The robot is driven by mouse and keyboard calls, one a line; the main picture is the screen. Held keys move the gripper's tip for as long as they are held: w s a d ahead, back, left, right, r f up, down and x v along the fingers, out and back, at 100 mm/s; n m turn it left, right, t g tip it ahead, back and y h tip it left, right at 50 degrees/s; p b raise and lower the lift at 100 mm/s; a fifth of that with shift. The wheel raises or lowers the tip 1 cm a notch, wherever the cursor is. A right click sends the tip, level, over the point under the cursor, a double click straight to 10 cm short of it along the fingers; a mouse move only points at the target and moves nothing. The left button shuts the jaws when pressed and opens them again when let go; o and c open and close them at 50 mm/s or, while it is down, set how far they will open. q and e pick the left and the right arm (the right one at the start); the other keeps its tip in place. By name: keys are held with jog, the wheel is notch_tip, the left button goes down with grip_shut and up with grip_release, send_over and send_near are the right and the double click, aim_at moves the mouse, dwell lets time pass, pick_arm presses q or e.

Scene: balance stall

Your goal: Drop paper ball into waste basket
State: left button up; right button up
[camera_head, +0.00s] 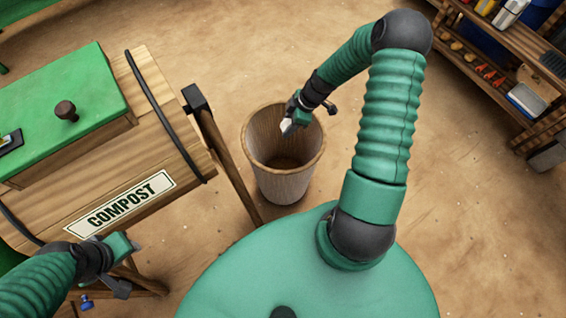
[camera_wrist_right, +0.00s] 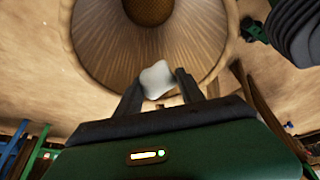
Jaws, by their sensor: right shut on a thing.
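The paper ball (camera_head: 287,126) is small and white. It sits between the fingertips of my right gripper (camera_head: 289,122), which is shut on it. In the head view, ball and gripper appear over the opening of the wooden waste basket (camera_head: 284,186). In the right wrist view, the paper ball (camera_wrist_right: 157,80) is pinched between the two dark fingers of my right gripper (camera_wrist_right: 158,86), with the round basket interior (camera_wrist_right: 200,40) behind it. The basket stands upright and looks empty inside. My left gripper (camera_head: 130,266) is at the lower left, jaws apart, with nothing between them.
A wooden compost bin (camera_head: 150,110) with a green lid stands left of the basket, and its dark post (camera_head: 228,165) runs close to the basket's left side. A wooden shelf (camera_head: 510,60) with tools is at the upper right. The floor between is clear.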

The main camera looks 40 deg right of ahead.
jog(key=shift+d+f, duration=0.2)
jog(key=shift+f, duration=0.7)
jog(key=shift+a+r, duration=0.15)
jog(key=shift+r, duration=0.05)
jog(key=o, duration=1.2)
jog(key=shift+a, duration=0.1)
jog(key=shift+o, duration=0.9)
pick_arm(q)
jog(key=shift+d+f, duration=0.1)
jog(key=shift+f, duration=0.45)
jog(key=p+v, duration=0.2)
jog(key=w+p+v, duration=0.1)
jog(key=p+v, duration=0.1)
jog(key=shift+r, duration=0.25)
pick_arm(e)
jog(key=v, duration=1.6)
jog(key=shift+d+r, duration=0.3)
jog(key=shift+d, duration=0.1)
